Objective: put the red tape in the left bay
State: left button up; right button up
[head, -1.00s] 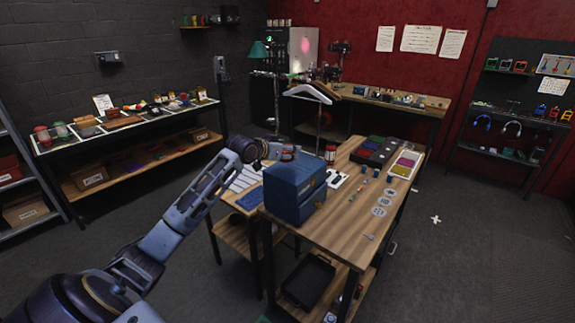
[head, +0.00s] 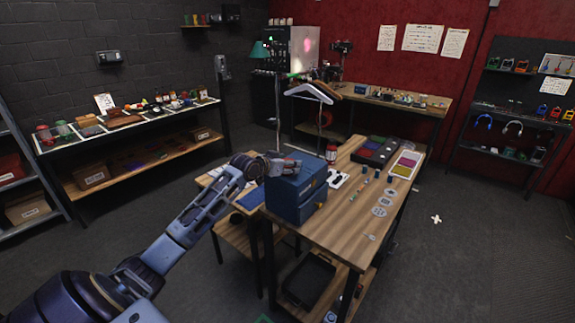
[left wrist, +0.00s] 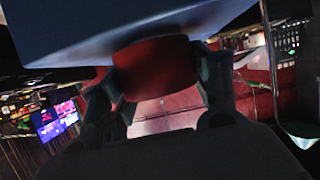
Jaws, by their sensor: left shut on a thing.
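My left gripper (head: 284,166) is at the top of the blue box (head: 309,206) on the wooden table, overlapping its upper left part in the head view. In the left wrist view, the left gripper (left wrist: 158,80) is shut on the red tape (left wrist: 155,66), a dark red round piece between its fingers. A broad blue surface (left wrist: 120,25) lies right against the tape in that view; I cannot tell whether they touch. The tape is not clear in the head view. I cannot tell which place is the left bay. My right gripper is not in view.
A dark tray with coloured compartments (head: 372,151) and a white tray (head: 404,164) are at the table's far end. A red jar (head: 331,153) stands behind the box. Round discs (head: 381,205) lie on the table's right side. A coat hanger (head: 309,93) hangs behind.

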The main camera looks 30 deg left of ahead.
pick_arm(q)
jog(key=shift+f, duration=0.2)
jog(key=o, duration=1)
jog(key=shift+f, duration=0.1)
jog(key=shift+b+v, duration=0.8)
jog(key=shift+v, duration=5.25)
jog(key=shift+d, duration=0.1)
